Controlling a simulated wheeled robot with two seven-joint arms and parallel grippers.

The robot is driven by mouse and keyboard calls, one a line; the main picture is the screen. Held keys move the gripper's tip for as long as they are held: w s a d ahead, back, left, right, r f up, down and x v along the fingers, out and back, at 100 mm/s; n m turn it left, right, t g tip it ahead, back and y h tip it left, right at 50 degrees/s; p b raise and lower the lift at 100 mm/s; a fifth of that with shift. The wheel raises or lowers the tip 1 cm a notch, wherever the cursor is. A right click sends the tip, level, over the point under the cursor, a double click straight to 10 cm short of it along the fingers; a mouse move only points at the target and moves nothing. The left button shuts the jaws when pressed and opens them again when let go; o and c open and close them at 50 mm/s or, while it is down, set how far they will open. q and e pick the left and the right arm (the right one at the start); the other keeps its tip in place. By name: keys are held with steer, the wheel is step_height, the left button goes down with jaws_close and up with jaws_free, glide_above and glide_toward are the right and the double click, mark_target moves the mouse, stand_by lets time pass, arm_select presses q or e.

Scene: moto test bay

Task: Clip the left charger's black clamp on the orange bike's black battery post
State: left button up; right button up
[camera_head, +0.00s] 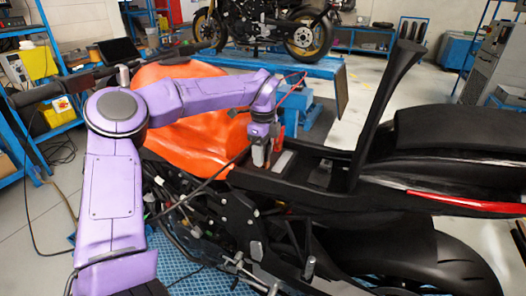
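The orange bike (190,110) stands in front of me with its seat raised. Its battery (284,160) shows a grey top in the bay behind the orange tank. My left gripper (260,156) points down at the battery's near left end. A black cable (205,185) runs up to the fingers; the black clamp and black post are not clearly seen there, and finger opening is too small to tell. A red clamp (278,138) with a red cable stands just right of the gripper, at the battery. My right gripper is out of view.
The raised black seat (384,110) stands upright right of the battery, with the black tail (455,140) beyond. Blue shelving (40,120) with yellow boxes (58,112) is at the left. Another motorcycle (265,28) stands on a blue lift behind.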

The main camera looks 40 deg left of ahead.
arm_select(q)
step_height(320, 180, up, 11)
steer(key=shift+s+f+b, duration=0.1)
steer(key=shift+f+b, duration=0.05)
steer(key=shift+b, duration=0.3)
stand_by(0.4)
